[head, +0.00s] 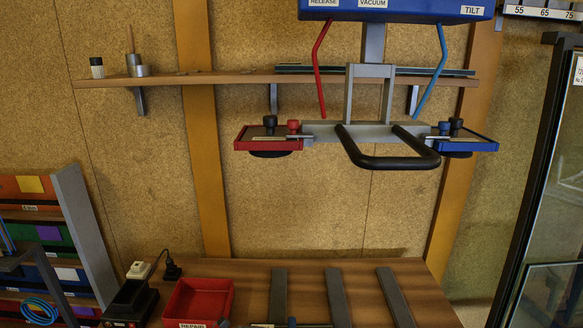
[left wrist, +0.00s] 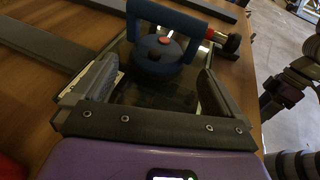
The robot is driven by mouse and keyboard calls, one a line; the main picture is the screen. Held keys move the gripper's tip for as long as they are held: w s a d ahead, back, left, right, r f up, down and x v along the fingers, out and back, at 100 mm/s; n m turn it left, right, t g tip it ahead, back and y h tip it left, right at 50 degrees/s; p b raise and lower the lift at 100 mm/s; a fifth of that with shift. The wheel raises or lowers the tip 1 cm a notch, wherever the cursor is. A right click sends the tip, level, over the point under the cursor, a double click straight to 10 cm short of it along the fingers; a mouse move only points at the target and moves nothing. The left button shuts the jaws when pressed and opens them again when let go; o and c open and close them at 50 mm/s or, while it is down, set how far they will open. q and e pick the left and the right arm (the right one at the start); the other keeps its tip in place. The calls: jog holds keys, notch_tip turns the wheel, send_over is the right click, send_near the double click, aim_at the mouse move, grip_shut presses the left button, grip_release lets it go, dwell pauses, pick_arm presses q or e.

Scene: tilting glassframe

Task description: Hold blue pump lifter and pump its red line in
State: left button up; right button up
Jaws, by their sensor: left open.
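The blue pump lifter (left wrist: 160,40) shows in the left wrist view, with a blue loop handle over a round dark cup. The cup rests on a dark glass pane (left wrist: 140,92). A red band (left wrist: 211,34) shows on the pump plunger, beside its black end knob (left wrist: 232,43). My left gripper (left wrist: 160,72) is open, with its fingers on either side of the near part of the pane and the lifter just beyond; I cannot tell whether they touch anything. In the head view only small parts show at the bottom edge. My right gripper is in neither view.
A hanging vacuum frame (head: 370,132) with a black handle, red and blue trays is above the table. A red bin (head: 199,300) and grey bars (head: 338,298) lie on the wooden table (head: 240,268). A rack (head: 85,235) stands left, a dark-framed glass panel (head: 545,170) right.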

pick_arm(q)
jog(key=b+x, duration=0.3)
jog(key=x, duration=0.6)
jog(key=shift+d+f, duration=0.1)
jog(key=c, duration=0.8)
dwell(0.5)
